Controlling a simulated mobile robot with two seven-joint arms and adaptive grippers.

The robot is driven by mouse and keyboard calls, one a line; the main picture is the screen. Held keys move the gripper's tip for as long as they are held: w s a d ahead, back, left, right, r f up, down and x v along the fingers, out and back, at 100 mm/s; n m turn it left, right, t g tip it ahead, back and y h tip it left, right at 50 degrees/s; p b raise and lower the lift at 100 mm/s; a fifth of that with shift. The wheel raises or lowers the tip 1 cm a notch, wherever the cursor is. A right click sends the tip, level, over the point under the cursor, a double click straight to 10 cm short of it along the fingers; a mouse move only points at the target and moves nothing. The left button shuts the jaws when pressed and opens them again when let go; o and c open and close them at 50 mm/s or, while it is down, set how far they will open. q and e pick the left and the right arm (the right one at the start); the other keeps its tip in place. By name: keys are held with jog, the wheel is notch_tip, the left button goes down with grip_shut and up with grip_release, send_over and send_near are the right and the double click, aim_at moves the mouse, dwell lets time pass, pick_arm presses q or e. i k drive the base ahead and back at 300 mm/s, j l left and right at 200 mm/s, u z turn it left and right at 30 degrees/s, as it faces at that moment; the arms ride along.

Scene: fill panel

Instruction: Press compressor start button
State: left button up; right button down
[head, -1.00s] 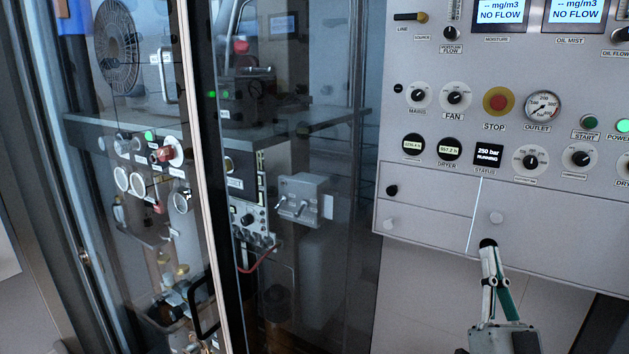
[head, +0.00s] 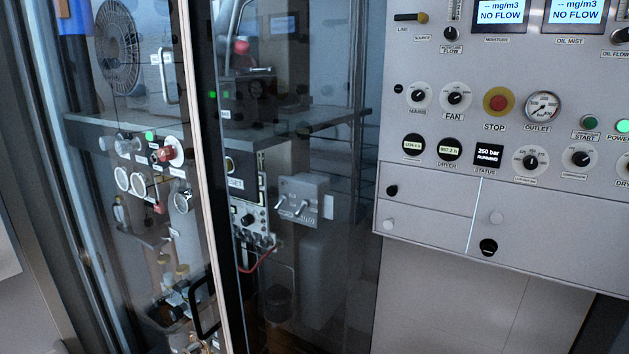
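The compressor start button (head: 590,122) is a small green button above a START label on the right side of the grey control panel (head: 440,217). A status display (head: 488,154) on the panel reads "250 bar RUNNING". A red stop button (head: 498,103) on a yellow base sits left of the round outlet gauge (head: 543,106). Neither of my grippers shows in the head view, and nothing covers the start button.
A brighter green power button (head: 622,125) is right of the start button. Fan knob (head: 455,97) and other dials surround them. A glass door with a black handle (head: 204,307) stands left. Space below the panel looks clear.

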aim_at(590, 122)
jog(key=z, duration=1.1)
